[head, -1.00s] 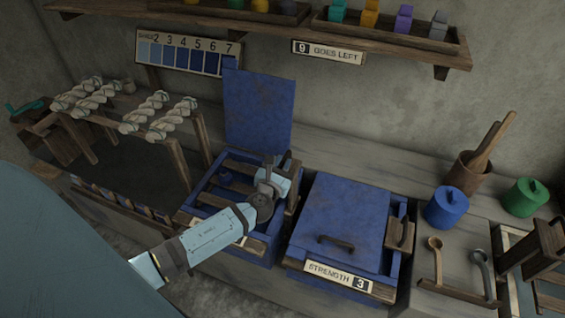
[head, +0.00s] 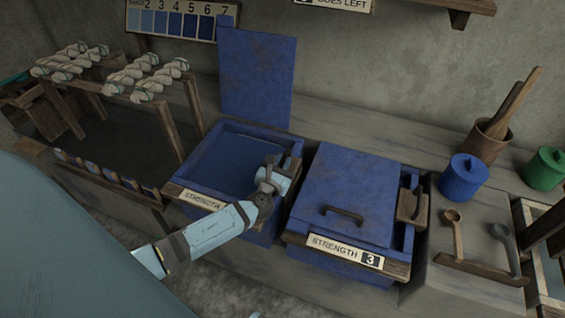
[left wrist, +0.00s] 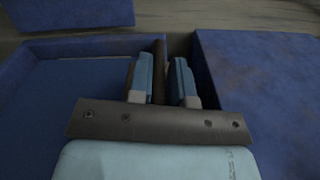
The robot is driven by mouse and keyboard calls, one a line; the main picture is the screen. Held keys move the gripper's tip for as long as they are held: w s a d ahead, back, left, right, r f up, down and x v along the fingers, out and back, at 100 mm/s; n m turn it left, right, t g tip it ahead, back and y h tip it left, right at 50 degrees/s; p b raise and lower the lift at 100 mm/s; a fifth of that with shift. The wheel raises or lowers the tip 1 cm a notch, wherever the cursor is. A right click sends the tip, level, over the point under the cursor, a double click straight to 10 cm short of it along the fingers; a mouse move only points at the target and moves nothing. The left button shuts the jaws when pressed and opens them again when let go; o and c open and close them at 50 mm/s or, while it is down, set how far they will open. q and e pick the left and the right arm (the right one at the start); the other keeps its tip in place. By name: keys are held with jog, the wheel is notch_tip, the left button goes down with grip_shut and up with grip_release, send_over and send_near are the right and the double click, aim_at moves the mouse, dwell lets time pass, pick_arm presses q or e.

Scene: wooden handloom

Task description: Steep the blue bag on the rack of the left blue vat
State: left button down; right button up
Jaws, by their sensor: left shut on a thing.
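The left blue vat (head: 203,158) stands open, its blue lid (head: 256,78) upright behind it. Dark blue liquid (head: 238,163) fills it with a flat surface. No rack slats or blue bag show above the surface; both are hidden. My left gripper (head: 272,180) is at the vat's right edge. In the left wrist view, the gripper (left wrist: 163,85) has its fingers on either side of a narrow brown wooden piece (left wrist: 158,68), which looks like the rack's handle. It is shut on this piece, mostly hidden by the fingers.
The right blue vat (head: 350,190) is closed, with a label reading strength 3, close beside the left one. A blue pot (head: 464,178) and a wooden ladle (head: 454,236) are further right. Twisted skeins (head: 148,78) hang on a wooden stand at left.

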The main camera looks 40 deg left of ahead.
pick_arm(q)
jog(key=shift+s+a+f, duration=0.1)
jog(key=shift+a+f, duration=0.05)
jog(key=shift+f, duration=0.15)
jog(key=c, duration=1.1)
grip_release()
jog(key=shift+a+f, duration=0.1)
jog(key=shift+s, duration=0.1)
jog(key=v, duration=1.3)
jog(key=shift+s+d, duration=0.2)
jog(key=shift+s, duration=0.05)
